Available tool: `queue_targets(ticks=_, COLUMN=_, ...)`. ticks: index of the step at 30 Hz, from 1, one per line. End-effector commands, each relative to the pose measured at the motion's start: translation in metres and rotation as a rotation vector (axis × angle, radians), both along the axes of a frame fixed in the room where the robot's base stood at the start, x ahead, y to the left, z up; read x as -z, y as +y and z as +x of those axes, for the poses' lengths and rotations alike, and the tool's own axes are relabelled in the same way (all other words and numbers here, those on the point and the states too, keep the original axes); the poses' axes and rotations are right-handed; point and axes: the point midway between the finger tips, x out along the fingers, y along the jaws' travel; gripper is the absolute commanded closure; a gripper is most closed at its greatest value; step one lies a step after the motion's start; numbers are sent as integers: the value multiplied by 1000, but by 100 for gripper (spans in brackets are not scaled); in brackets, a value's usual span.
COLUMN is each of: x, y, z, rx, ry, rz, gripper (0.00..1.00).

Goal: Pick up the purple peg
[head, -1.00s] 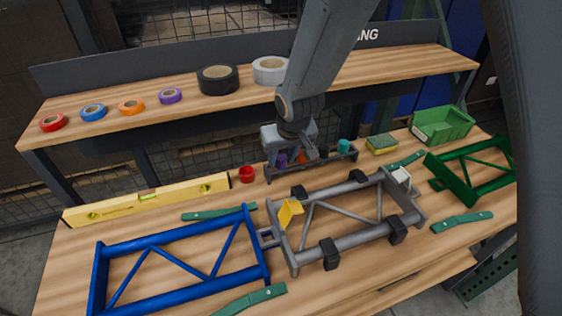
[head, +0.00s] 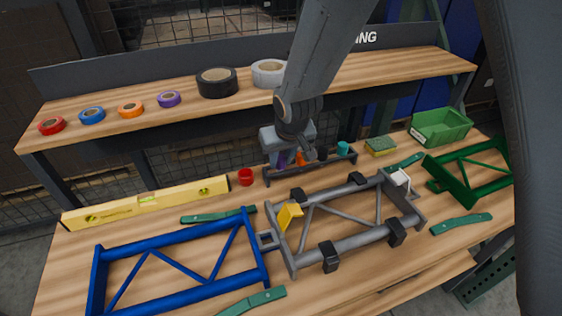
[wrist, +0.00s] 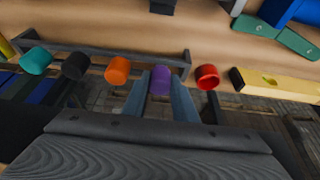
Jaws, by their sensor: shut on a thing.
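The purple peg (wrist: 161,82) is between the two fingers of my gripper (wrist: 161,98) in the wrist view, and the fingers are shut on it. In the head view the purple peg (head: 282,159) is partly hidden by my gripper (head: 283,157), at the left end of a grey rack (head: 325,166). The peg looks roughly upright in line with the rack's other pegs. I cannot tell whether its lower end is clear of the rack.
An orange peg (wrist: 118,70), a black peg (wrist: 76,66) and a teal peg (wrist: 36,60) stand in the rack. A red peg (head: 246,177) stands left of it.

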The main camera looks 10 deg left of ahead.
Motion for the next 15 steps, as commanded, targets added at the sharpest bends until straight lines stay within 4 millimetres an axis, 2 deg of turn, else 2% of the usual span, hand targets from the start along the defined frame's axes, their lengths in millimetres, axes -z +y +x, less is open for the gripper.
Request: queue_targets(ticks=15, x=-71, y=1, z=1, rx=0, ry=-4, rz=3, gripper=98)
